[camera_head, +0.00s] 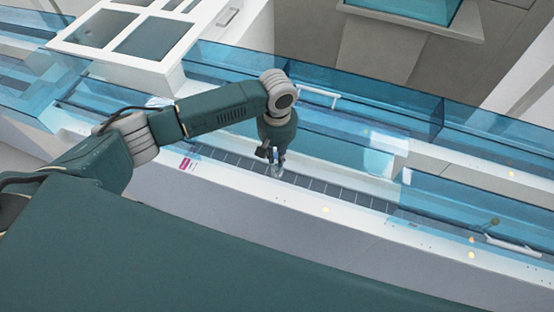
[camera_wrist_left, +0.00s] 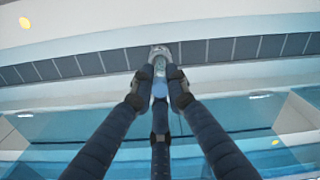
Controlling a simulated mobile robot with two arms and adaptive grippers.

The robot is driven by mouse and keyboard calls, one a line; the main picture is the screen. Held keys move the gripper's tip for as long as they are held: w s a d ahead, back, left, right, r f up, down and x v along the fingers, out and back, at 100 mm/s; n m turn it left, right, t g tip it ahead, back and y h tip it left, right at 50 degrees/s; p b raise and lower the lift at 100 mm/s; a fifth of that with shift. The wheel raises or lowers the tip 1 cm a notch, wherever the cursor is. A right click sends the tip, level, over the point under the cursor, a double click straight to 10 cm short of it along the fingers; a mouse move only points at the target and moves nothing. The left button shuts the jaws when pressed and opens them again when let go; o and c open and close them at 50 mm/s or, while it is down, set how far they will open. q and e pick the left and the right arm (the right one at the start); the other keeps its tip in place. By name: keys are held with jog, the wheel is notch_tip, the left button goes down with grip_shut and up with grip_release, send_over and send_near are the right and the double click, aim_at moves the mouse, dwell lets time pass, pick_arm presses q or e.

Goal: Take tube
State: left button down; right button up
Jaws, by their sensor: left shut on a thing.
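In the head view my left gripper (camera_head: 276,158) reaches down over the dark segmented track (camera_head: 320,187). In the left wrist view my left gripper's fingers (camera_wrist_left: 160,92) are shut on a small tube (camera_wrist_left: 160,72). The tube looks upright, pale and clear with a blue part between the fingers. Its far end lies by the edge of the track (camera_wrist_left: 216,50); I cannot tell whether it still touches the track. The fingers hide part of the tube. My right gripper is in neither view.
Blue see-through covers (camera_head: 365,100) stand behind the track and over its right part (camera_head: 480,212). A white framed unit (camera_head: 130,35) is at the back left. The white front ledge (camera_head: 290,200) is mostly clear. A pink label (camera_head: 186,163) lies left of the gripper.

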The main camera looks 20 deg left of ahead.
pick_arm(q)
jog(key=shift+r, duration=0.1)
notch_tip(320, 180, up, 20)
jog(key=b, duration=0.1)
jog(key=shift+b, duration=0.3)
